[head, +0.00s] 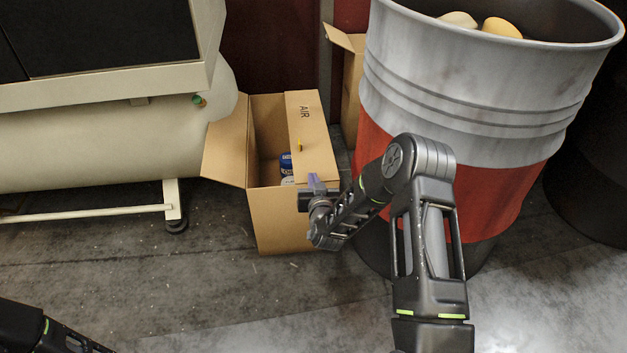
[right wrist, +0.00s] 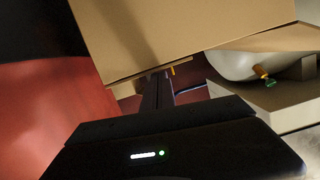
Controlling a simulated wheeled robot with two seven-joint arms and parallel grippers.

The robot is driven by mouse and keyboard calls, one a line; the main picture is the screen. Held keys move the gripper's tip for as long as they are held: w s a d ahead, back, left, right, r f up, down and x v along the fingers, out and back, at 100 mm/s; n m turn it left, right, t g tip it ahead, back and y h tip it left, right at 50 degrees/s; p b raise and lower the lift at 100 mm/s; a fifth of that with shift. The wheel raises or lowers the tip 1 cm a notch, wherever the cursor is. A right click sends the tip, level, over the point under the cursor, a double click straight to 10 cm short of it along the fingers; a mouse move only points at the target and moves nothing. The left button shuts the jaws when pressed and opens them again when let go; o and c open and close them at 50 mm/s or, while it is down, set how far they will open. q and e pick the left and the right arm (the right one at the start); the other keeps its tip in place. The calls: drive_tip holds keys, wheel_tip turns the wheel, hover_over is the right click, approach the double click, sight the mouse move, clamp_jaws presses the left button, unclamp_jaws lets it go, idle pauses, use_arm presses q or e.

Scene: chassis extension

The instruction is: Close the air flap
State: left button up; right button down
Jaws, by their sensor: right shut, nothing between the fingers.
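An open cardboard box (head: 278,222) stands on the floor. Its flap marked AIR (head: 308,122) is on the right side of the opening, tilted partly across it, with a small yellow piece on it. A left flap (head: 226,142) spreads outward. My right gripper (head: 315,181) is shut and empty at the front right corner of the box, by the near end of the AIR flap. In the right wrist view the shut fingers (right wrist: 157,92) are just below a cardboard panel (right wrist: 180,32); contact cannot be told. Only part of my left arm shows, at the lower left.
A blue can (head: 286,161) is inside the box. A grey and red barrel (head: 475,110) stands close on the right. A beige tank (head: 90,145) on a metal frame is on the left. Another box (head: 351,85) is behind. The floor in front is clear.

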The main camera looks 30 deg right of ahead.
drive_tip(key=p+v, duration=0.2)
drive_tip(key=v, duration=0.6)
drive_tip(key=shift+f, duration=0.15)
idle(0.5)
